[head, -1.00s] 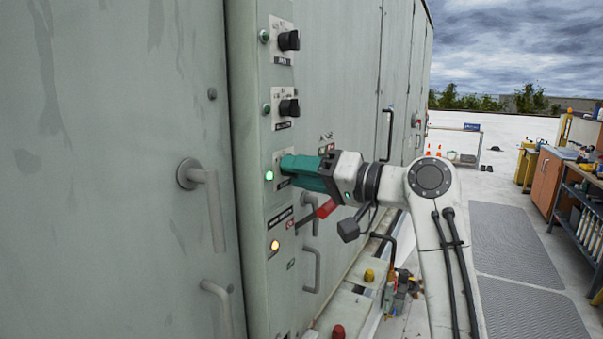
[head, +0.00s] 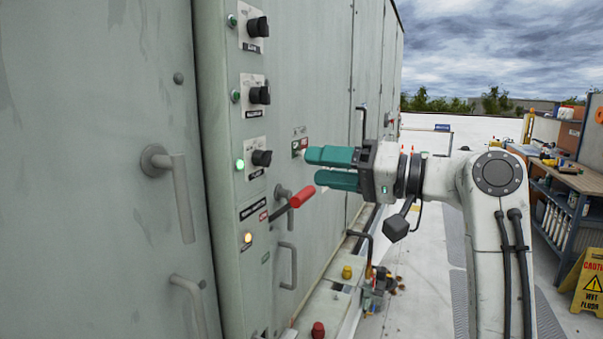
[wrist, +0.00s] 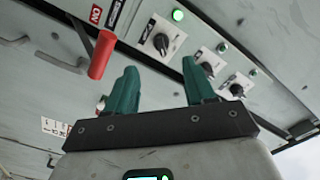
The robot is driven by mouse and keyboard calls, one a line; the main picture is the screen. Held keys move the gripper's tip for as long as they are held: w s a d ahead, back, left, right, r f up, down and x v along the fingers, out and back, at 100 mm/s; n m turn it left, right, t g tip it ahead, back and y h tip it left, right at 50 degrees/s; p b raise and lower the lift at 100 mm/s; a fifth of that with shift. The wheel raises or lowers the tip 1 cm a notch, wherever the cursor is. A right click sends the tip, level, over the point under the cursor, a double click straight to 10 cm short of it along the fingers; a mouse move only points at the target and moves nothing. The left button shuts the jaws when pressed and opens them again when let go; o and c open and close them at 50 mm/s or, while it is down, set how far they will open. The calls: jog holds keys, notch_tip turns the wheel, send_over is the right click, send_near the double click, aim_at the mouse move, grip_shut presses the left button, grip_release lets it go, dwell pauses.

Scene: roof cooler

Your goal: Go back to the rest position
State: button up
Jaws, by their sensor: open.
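My gripper (head: 312,168) has teal fingers that are parted with nothing between them. In the head view it is held out level to the right of the control panel, apart from the lowest black rotary knob (head: 262,158). The green lamp (head: 240,164) beside that knob is lit. In the wrist view the teal fingers (wrist: 160,92) stand apart, with the knob (wrist: 162,42) beyond the gap between them. A red-handled lever (head: 302,197) sits just below and left of the fingers; it also shows in the wrist view (wrist: 102,55).
Two more black knobs (head: 258,27) are above on the panel, and an amber lamp (head: 248,238) glows below. Grey door handles (head: 178,190) stick out at left. A workbench (head: 575,182) and a yellow caution sign (head: 590,283) stand at right. Open floor lies behind my arm.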

jog(key=shift+s+d, duration=0.2)
jog(key=shift+d, duration=0.35)
jog(key=d+f+m+t+h, duration=0.1)
jog(key=d+f+h, duration=0.1)
jog(key=f, duration=0.8)
jog(key=d+f+m+t+h, duration=0.1)
jog(key=d+f+m+h, duration=0.15)
jog(key=f, duration=0.75)
jog(key=s+d+f+g+h, duration=0.1)
jog(key=s+d+f+h, duration=0.3)
jog(key=f, duration=0.6)
jog(key=s+d+f+g+h, duration=0.1)
jog(key=s+d+f, duration=0.4)
jog(key=f, duration=0.5)
jog(key=s+d+f+g+h, duration=0.1)
jog(key=s+d+f, duration=0.3)
jog(key=s, duration=0.7)
jog(key=s+d+f+m+g+h, duration=0.1)
jog(key=s+d+f+h, duration=0.3)
jog(key=s, duration=0.6)
jog(key=s+d+f+g+h, duration=0.2)
jog(key=s+f, duration=0.5)
jog(key=s, duration=0.4)
jog(key=shift+s+d+f+g+h, duration=0.15)
jog(key=shift+s+d+g+h, duration=0.35)
jog(key=shift+d, duration=0.7)
jog(key=shift+w+m, duration=0.25)
